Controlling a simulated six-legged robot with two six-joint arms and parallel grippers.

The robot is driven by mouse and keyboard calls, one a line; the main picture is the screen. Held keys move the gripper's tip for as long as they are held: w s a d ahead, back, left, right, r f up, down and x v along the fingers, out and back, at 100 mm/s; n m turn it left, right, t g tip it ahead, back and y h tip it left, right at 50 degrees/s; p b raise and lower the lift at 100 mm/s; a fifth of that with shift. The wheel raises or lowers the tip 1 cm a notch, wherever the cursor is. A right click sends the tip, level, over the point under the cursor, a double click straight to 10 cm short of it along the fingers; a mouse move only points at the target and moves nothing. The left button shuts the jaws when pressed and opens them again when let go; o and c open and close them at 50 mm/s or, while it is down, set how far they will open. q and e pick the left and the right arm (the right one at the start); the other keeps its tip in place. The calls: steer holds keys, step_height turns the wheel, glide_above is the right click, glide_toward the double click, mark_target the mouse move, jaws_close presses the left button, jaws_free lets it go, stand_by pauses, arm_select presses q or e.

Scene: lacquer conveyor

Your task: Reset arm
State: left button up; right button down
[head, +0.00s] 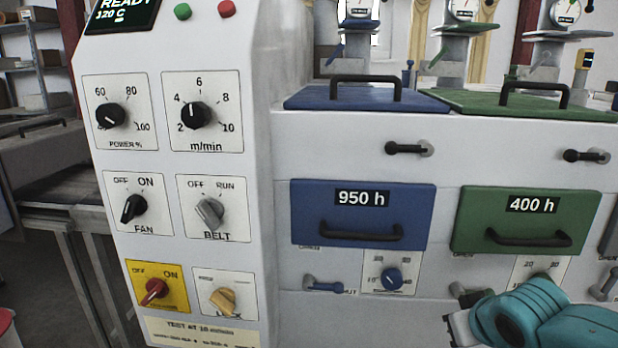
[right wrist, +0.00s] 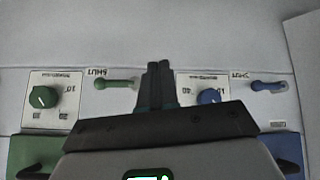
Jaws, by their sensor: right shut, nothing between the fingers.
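My right arm is teal and enters the head view at the lower right, in front of the lower part of the green unit. In the right wrist view my right gripper (right wrist: 160,68) is shut, its two dark fingers together with nothing between them. The fingers show against the pale machine front, between a green lever (right wrist: 115,84) and the blue knob (right wrist: 209,98). I see no contact with either. My left gripper is not in view.
A control panel (head: 254,110) with several knobs stands at the left. The blue drawer (head: 310,219) and green drawer (head: 475,218) have protruding black handles. The blue knob (head: 391,279) and a blue lever (head: 323,286) sit below. A green knob (right wrist: 43,97) shows in the wrist view.

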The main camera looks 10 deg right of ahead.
steer(key=s+a+f+g+y, duration=0.1)
steer(key=s+a+f+y, duration=0.1)
steer(key=a+f, duration=0.5)
steer(key=s+a+f+g+y, duration=0.1)
steer(key=a+f+g, duration=0.1)
steer(key=f, duration=0.8)
steer(key=s+a+f+g+y, duration=0.1)
steer(key=s+a+f+y, duration=0.1)
steer(key=a+f, duration=0.5)
steer(key=s+a+f+m+g, duration=0.2)
steer(key=s+a+f+g, duration=0.15)
steer(key=s+f, duration=1.25)
step_height(320, 180, up, 13)
steer(key=w+p, duration=0.1)
steer(key=p, duration=1.1)
steer(key=shift+a, duration=0.15)
steer(key=shift+w, duration=0.1)
steer(key=shift+w, duration=0.1)
steer(key=shift+t, duration=0.25)
